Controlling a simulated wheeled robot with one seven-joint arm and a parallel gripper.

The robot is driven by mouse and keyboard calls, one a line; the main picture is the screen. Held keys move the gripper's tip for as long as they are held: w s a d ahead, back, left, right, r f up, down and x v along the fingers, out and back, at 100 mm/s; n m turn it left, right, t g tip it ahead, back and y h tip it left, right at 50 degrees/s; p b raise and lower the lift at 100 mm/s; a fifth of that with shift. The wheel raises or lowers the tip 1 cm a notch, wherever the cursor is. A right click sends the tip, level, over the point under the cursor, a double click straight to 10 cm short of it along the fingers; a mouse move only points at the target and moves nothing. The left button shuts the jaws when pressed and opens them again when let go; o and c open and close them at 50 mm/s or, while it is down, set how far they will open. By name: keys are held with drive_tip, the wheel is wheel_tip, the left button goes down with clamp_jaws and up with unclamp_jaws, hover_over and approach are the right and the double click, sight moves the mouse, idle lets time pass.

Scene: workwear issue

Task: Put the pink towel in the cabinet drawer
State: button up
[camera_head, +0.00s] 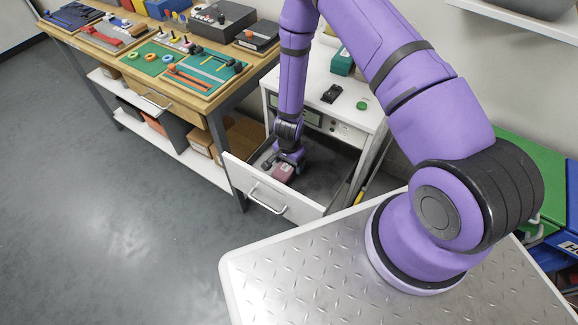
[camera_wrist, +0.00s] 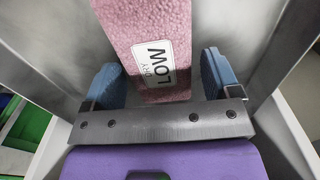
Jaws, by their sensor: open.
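The pink towel (camera_wrist: 150,25) is a folded block with a white label, and it lies inside the open cabinet drawer. In the head view only a small part of the towel (camera_head: 283,172) shows below my gripper. The drawer (camera_head: 268,197) is pulled out of the white cabinet (camera_head: 355,115), with its front panel and handle facing the camera. My gripper (camera_wrist: 165,78) is down inside the drawer and open, with its blue-grey fingers on either side of the towel's near end. Clear gaps show between the fingers and the towel. The towel's far end is cut off in the wrist view.
A black device (camera_head: 332,93) and a green round item (camera_head: 362,105) sit on the cabinet top. A long wooden workbench (camera_head: 190,105) with tool mats stands left of the cabinet. Green and blue bins (camera_head: 530,160) stand at the right. The grey floor at left is clear.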

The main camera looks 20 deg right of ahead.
wheel_tip(320, 180, up, 10)
drive_tip(key=shift+f, duration=0.25)
wheel_tip(320, 180, up, 32)
drive_tip(key=n+t+y, duration=0.2)
drive_tip(key=n+t, duration=0.1)
drive_tip(key=n, duration=0.2)
drive_tip(key=s+d+r+n, duration=0.4)
drive_tip(key=s+r, duration=0.5)
drive_tip(key=r, duration=0.5)
drive_tip(key=s+d+r+n+t+h, duration=0.1)
drive_tip(key=s+d+r, duration=0.1)
drive_tip(key=s, duration=0.5)
drive_tip(key=s+d+r+t+h, duration=0.1)
drive_tip(key=s+d+r, duration=0.1)
drive_tip(key=s+r, duration=0.2)
drive_tip(key=s, duration=0.3)
drive_tip(key=shift+s+d+r+n, duration=0.2)
drive_tip(key=shift+s+d+n, duration=0.05)
drive_tip(key=shift+d+n, duration=0.15)
drive_tip(key=shift+c, duration=0.3)
